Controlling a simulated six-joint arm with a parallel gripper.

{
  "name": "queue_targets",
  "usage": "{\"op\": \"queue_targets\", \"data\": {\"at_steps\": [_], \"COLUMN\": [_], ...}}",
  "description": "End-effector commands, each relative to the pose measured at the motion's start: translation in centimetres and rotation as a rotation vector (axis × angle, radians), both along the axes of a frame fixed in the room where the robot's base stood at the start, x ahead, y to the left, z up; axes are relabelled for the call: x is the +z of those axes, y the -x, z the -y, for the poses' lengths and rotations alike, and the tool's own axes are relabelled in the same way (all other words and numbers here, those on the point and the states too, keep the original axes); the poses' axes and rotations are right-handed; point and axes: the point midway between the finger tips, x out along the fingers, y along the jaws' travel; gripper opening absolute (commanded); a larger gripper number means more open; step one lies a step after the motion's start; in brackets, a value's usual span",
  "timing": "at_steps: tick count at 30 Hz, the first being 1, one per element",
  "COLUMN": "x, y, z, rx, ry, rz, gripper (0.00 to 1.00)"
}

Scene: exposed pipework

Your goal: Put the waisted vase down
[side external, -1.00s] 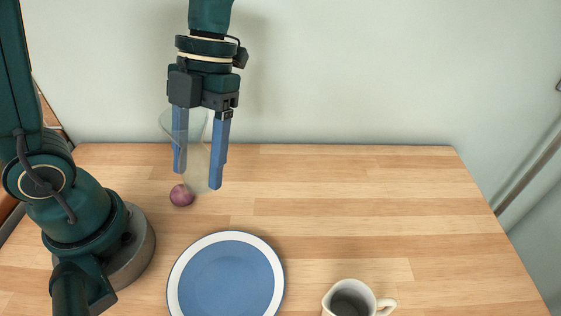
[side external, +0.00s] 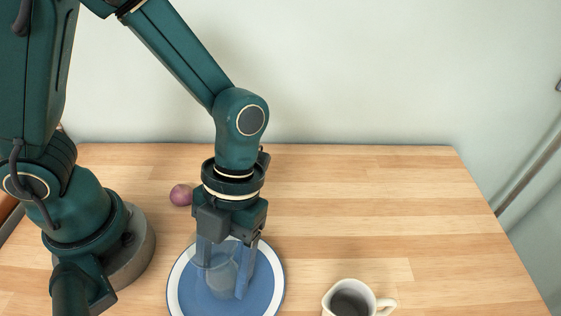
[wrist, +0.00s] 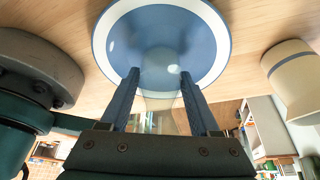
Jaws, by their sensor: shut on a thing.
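The waisted vase (side external: 222,277) is clear glass and shows between my gripper's blue fingers, over the blue plate with a white rim (side external: 176,290). My gripper (side external: 226,284) points down and is shut on the vase. In the wrist view the vase (wrist: 160,80) is a faint see-through shape between the fingertips (wrist: 160,80), with the plate (wrist: 110,45) beyond it. I cannot tell whether the vase's base touches the plate.
A purple onion (side external: 181,195) lies on the wooden table behind the plate. A cream jug (side external: 352,299) stands at the front right, and also shows in the wrist view (wrist: 290,80). The table's right half (side external: 400,210) is mostly clear.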

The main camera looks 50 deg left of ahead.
Motion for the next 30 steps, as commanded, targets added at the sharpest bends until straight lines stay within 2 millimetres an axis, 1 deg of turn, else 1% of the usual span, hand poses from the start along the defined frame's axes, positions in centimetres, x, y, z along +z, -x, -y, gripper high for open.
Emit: {"op": "queue_targets", "data": {"at_steps": [2, 12, 13, 15, 25, 28, 30], "x": [-0.4, -0.6, -0.6, -0.6, -0.5, 0.1, 0.8], "y": [0.0, 0.0, 0.0, 0.0, 0.0, -0.2, -0.6], "z": [0.0, 0.0, 0.0, 0.0, 0.0, 0.0, -0.1], "rx": [-0.002, -0.001, -0.002, -0.002, -0.001, 0.0, 0.0], "ry": [-0.001, 0.0, 0.0, 0.0, 0.001, 0.004, 0.005], "rz": [-0.001, -0.001, 0.0, 0.0, 0.002, 0.003, 0.005], "gripper": [0.0, 0.0, 0.7, 0.93, 0.93, 0.93, 0.93]}}
